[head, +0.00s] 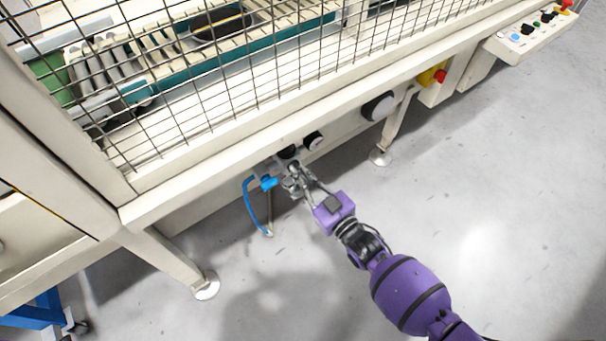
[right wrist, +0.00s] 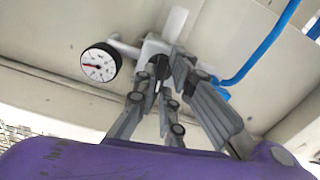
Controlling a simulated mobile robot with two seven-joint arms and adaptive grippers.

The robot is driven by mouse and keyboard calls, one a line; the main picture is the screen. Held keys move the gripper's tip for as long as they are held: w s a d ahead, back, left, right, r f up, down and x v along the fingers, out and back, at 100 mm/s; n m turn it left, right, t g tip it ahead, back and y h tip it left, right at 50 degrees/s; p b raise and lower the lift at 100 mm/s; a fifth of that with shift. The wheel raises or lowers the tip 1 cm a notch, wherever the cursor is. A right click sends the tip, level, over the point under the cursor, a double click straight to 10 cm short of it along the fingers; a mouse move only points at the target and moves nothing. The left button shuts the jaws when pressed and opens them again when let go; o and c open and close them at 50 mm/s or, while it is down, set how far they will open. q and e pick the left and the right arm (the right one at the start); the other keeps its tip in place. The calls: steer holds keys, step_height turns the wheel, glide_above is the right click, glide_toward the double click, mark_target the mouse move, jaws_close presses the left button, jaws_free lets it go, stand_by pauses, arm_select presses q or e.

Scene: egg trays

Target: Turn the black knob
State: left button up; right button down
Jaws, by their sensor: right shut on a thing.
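The black knob (head: 287,152) sits on the pneumatic unit under the machine's front beam. In the right wrist view the black knob (right wrist: 160,66) shows as a small dark piece below a white fitting, partly hidden by the fingers. My right gripper (head: 290,177) reaches up to it from the lower right. In the right wrist view the fingers of my right gripper (right wrist: 163,82) are closed around the knob's sides. My left gripper is in neither view.
A round pressure gauge (right wrist: 101,62) is just left of the fingers; it also shows in the head view (head: 313,141). A blue hose (head: 252,205) and blue fitting (head: 268,183) hang close beside the gripper. The wire-mesh guard (head: 250,85) is above. The floor is open at right.

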steer(key=n, duration=0.5)
steer(key=shift+n, duration=0.4)
stand_by(0.3)
steer(key=c, duration=1.8)
jaws_free()
steer(key=shift+c, duration=0.2)
steer(key=v, duration=1.2)
